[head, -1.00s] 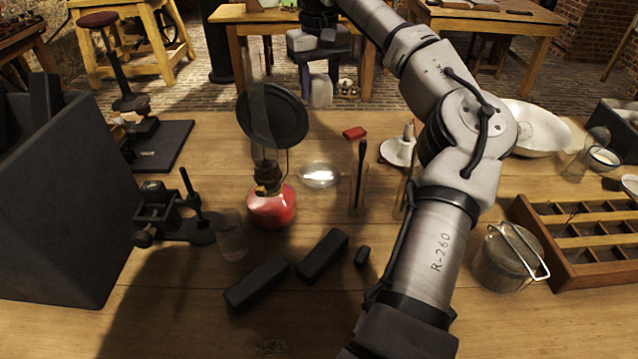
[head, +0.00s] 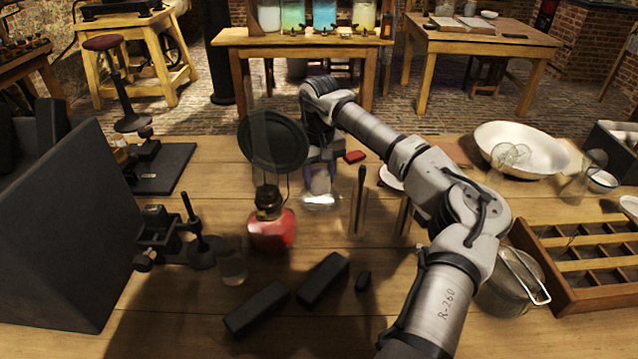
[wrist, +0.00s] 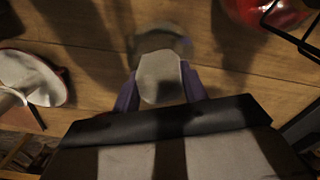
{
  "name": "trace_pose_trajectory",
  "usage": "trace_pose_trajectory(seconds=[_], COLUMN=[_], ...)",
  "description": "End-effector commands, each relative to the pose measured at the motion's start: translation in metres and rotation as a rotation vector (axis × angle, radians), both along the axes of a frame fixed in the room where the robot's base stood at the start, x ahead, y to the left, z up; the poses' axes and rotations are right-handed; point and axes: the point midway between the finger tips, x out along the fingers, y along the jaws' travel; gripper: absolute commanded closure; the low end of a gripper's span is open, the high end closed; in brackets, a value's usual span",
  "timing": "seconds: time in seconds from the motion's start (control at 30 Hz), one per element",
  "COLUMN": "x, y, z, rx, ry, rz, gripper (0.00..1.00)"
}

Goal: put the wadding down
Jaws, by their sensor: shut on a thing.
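The wadding is a pale, whitish pad (wrist: 160,78) between the two purple fingers of my gripper (wrist: 161,90) in the wrist view. My gripper is shut on it. In the head view the wadding (head: 321,182) hangs below my gripper, just over a shallow clear glass dish (head: 318,203). The dish shows blurred beyond the wadding in the wrist view (wrist: 158,42). I cannot tell whether the wadding touches the dish.
A red-based lamp (head: 272,232) with a dark round disc (head: 273,143) stands close left of the dish. A glass with a dark rod (head: 359,205) stands close right. A small red block (head: 355,157) lies behind. Black bars (head: 257,308) lie in front.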

Motion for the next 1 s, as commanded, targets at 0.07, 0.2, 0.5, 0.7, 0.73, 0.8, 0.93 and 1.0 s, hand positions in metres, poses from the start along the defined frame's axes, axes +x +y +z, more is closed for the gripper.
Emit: trace_pose_trajectory(seconds=[0.07, 0.2, 0.5, 0.7, 0.73, 0.8, 0.93, 1.0], x=[-0.001, -0.001, 0.000, 0.000, 0.000, 0.000, 0.000, 0.000], y=[0.000, 0.000, 0.000, 0.000, 0.000, 0.000, 0.000, 0.000], z=[-0.013, -0.027, -0.030, -0.030, -0.030, -0.030, -0.030, -0.028], rx=[0.003, 0.001, 0.001, 0.001, 0.001, 0.001, 0.001, 0.001], ry=[0.004, 0.002, 0.001, 0.001, 0.001, 0.001, 0.001, 0.000], rz=[0.000, 0.001, 0.000, 0.000, 0.000, 0.000, 0.000, 0.000], gripper=[0.82, 0.82, 0.82, 0.36, 0.36, 0.36, 0.36, 0.36])
